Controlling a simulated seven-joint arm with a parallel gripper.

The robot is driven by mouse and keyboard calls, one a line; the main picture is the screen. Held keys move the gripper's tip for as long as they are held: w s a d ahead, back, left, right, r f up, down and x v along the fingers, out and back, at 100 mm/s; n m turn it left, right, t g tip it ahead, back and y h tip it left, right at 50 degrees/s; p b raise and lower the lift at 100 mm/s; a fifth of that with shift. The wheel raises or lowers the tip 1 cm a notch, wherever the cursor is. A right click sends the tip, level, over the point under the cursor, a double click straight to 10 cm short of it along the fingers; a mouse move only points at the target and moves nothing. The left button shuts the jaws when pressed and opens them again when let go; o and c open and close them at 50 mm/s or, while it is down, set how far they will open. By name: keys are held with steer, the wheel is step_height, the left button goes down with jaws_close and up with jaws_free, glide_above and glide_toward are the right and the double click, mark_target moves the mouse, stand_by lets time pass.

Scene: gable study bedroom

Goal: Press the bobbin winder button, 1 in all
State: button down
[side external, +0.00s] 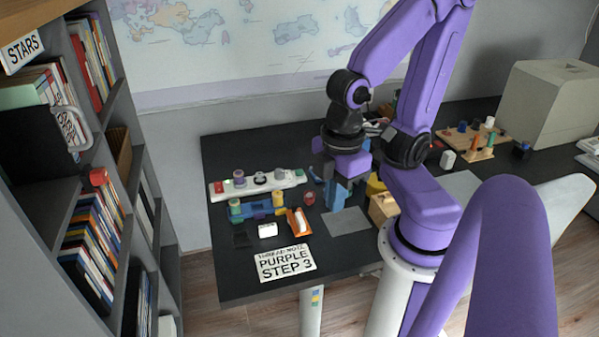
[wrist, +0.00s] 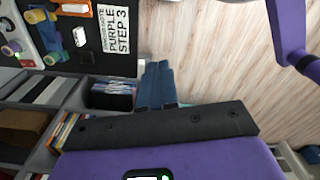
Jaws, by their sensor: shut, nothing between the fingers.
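A long white device (side external: 257,186), which looks like the bobbin winder, lies at the left of the dark table. Spool-like pieces and small coloured spots sit along its top; I cannot tell which is the button. Part of it shows at the upper left of the wrist view (wrist: 22,35). My gripper (side external: 336,197) has blue fingers, shut and empty, pointing down above the table, right of the device and apart from it. The shut fingers also show in the wrist view (wrist: 155,85).
A blue rack (side external: 262,211) with spools stands in front of the white device. A small white block (side external: 268,230), an orange item (side external: 299,222), a red-topped spool (side external: 309,198) and a grey mat (side external: 346,220) lie nearby. A sign (side external: 284,263) reads "PURPLE STEP 3". A bookshelf (side external: 90,200) stands left.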

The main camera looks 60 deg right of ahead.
stand_by(0.6)
steer(key=w+d+f+m+t, duration=0.1)
steer(key=w+d+f+t, duration=0.15)
steer(key=w, duration=0.85)
steer(key=w+d+f+m+t, duration=0.1)
steer(key=w+d+f+t, duration=0.15)
steer(key=w, duration=0.85)
steer(key=w+d+f+m, duration=0.1)
steer(key=w+d+f, duration=0.1)
steer(key=w+d, duration=0.35)
steer(key=w+d+f, duration=0.2)
steer(key=w+d, duration=0.1)
steer(key=d, duration=0.5)
steer(key=m+t, duration=0.1)
steer(key=t, duration=0.3)
glide_above(301, 172)
step_height(301, 172, down, 8)
steer(key=r, duration=0.1)
steer(key=shift+s+f+h, duration=0.1)
steer(key=shift+f+h, duration=0.15)
steer(key=shift+h, duration=0.15)
steer(key=shift+f, duration=0.1)
steer(key=shift+f, duration=4.3)
